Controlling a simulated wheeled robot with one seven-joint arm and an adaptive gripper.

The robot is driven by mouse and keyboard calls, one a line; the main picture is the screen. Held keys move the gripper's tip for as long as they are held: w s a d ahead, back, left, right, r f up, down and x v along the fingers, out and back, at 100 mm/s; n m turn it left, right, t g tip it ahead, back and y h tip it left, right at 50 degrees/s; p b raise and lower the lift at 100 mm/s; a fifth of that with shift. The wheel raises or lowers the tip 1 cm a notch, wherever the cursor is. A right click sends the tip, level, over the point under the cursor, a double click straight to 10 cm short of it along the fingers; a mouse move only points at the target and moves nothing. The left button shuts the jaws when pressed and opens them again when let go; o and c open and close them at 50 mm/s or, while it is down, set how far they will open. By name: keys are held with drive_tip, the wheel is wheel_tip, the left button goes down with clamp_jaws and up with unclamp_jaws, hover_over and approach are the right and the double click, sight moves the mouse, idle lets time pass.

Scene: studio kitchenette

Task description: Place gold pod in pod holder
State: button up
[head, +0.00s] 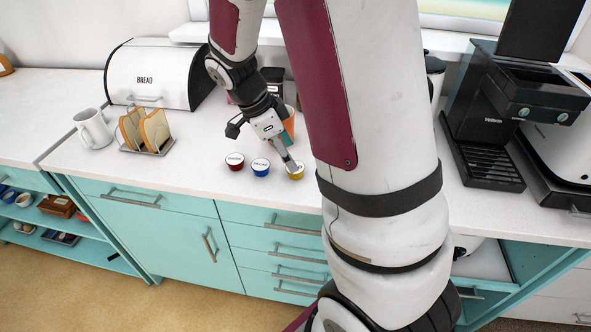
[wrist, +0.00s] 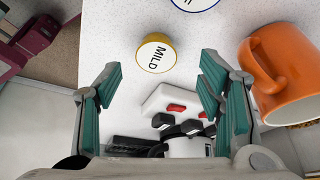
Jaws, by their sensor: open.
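The gold pod (head: 297,174) stands on the white counter, at the right end of a row with a red pod (head: 235,161) and a blue pod (head: 261,167). In the wrist view the gold pod (wrist: 156,53) has a white lid reading MILD. My gripper (head: 289,161) is just above the gold pod in the head view, its fingers partly covering it. In the wrist view my gripper (wrist: 160,78) is open and empty, with the pod beyond the fingertips, between their lines. I cannot make out a pod holder in either view.
An orange mug (wrist: 285,65) stands close to my right finger. A black coffee machine (head: 510,110) is at the right. A toast rack (head: 148,135), white mug (head: 93,128) and bread bin (head: 155,80) stand at the left.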

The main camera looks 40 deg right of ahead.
drive_tip(key=x, duration=0.4)
drive_tip(key=shift+s+f, duration=0.2)
drive_tip(key=c, duration=0.9)
drive_tip(key=shift+r, duration=0.1)
